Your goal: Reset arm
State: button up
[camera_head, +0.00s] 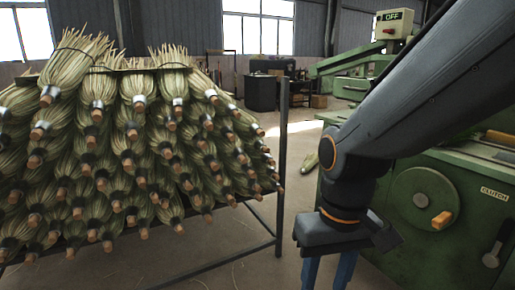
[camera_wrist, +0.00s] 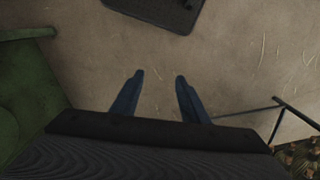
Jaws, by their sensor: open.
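My gripper (camera_wrist: 158,78) points down in the wrist view, with its two blue fingers apart and nothing between them. Bare concrete floor lies below it. In the head view my gripper (camera_head: 329,270) hangs at the lower middle, between the broom rack and the green machine; its fingertips are cut off by the lower edge. My arm comes in from the upper right and bends down at a joint with orange rings.
A metal rack (camera_head: 282,165) stacked with straw broom bundles (camera_head: 105,140) stands at left. A green machine (camera_head: 425,192) with a "CLUTCH" label stands at right. One bundle (camera_head: 327,151) lies by the machine. A dark flat object (camera_wrist: 165,8) is on the floor.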

jog(key=d+r+m+p, duration=0.2)
jog(key=d+r+p, duration=0.5)
jog(key=p, duration=0.6)
jog(key=shift+d+h, duration=0.25)
jog(key=shift+h, duration=0.05)
jog(key=shift+s, duration=0.1)
dwell(1.0)
